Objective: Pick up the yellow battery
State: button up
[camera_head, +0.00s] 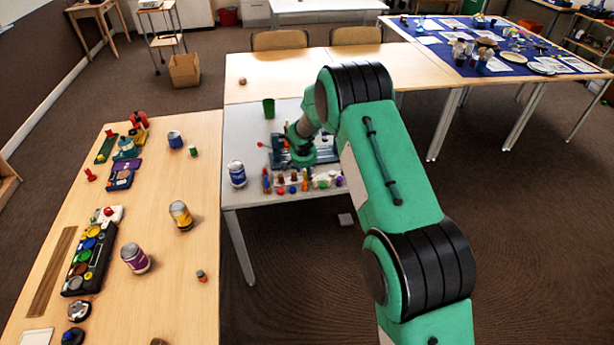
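I cannot pick out a yellow battery for certain. A yellow cylinder with a grey top (180,215) stands upright on the left wooden table and may be a can or a battery. Small colored pieces (304,180) stand in a row at the front of the grey table, too small to tell apart. My arm reaches over the grey table, and my gripper (300,148) is low above its middle, well to the right of the yellow cylinder. Its fingers are not clear against the dark teal items there, so I cannot tell whether it holds anything.
The left wooden table (175,310) also bears a purple can (135,258), a blue can (175,139) and a black tray with colored discs (90,258). A blue-white can (237,174) and a green cup (268,108) stand on the grey table (245,205).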

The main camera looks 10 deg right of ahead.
jog(key=shift+w+d+f, duration=0.1)
jog(key=shift+w+f, duration=0.05)
jog(key=shift+f, duration=0.2)
dwell(0.3)
grip_shut()
jog(key=shift+r, duration=0.2)
jog(key=shift+r, duration=0.55)
jog(key=shift+p+v, duration=0.6)
jog(key=shift+v, duration=0.6)
jog(key=s+r, duration=0.1)
jog(key=s, duration=1.4)
jog(key=shift+d+r+p, duration=0.2)
jog(key=shift+d+p, duration=0.1)
jog(key=shift+d, duration=0.1)
jog(key=shift+s, duration=0.1)
